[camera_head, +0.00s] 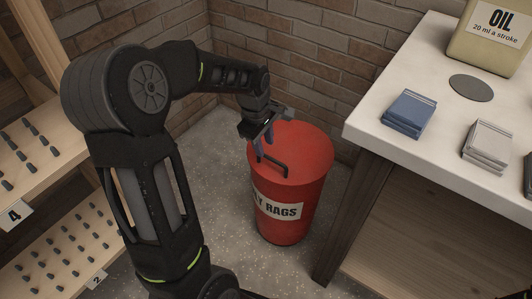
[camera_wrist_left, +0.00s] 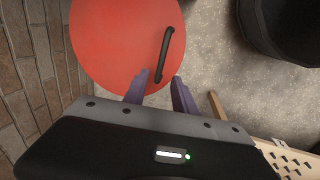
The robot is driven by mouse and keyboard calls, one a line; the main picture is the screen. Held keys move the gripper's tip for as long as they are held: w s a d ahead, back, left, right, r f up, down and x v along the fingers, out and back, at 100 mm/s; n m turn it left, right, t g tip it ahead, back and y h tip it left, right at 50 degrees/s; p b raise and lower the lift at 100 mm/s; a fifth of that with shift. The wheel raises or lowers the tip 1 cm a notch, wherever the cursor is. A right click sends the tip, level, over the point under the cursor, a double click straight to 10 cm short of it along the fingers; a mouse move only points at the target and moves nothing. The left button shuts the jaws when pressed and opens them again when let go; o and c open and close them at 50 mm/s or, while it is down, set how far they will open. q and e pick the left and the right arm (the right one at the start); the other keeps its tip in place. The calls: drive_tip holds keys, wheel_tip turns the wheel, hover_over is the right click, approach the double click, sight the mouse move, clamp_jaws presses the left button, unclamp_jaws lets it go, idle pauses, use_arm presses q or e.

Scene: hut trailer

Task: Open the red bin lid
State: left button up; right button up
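The red bin (camera_head: 287,205) stands on the floor by the brick wall, with partly covered lettering ending in "RAGS" on its side. Its round red lid (camera_head: 305,146) is down and carries a black bar handle (camera_head: 272,164) near its edge. The lid (camera_wrist_left: 115,40) and handle (camera_wrist_left: 165,53) also show in the left wrist view. My left gripper (camera_head: 264,148) is above the lid, close to the handle. Its two fingers (camera_wrist_left: 160,88) are apart, with nothing between them. My right gripper is not seen.
A white-topped workbench (camera_head: 440,150) stands right of the bin, holding an oil container (camera_head: 487,40), blue cloths (camera_head: 408,113) and grey cloths (camera_head: 487,145). Wooden pegged shelves (camera_head: 60,250) are at the left. Speckled floor is free between shelves and bin.

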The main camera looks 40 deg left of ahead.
sight(267, 156)
use_arm(q)
drive_tip(key=f, duration=0.2)
drive_tip(key=w+f+b, duration=0.1)
drive_tip(key=f, duration=0.1)
drive_tip(key=shift+f, duration=0.3)
drive_tip(key=shift+c, duration=0.3)
clamp_jaws()
idle(0.9)
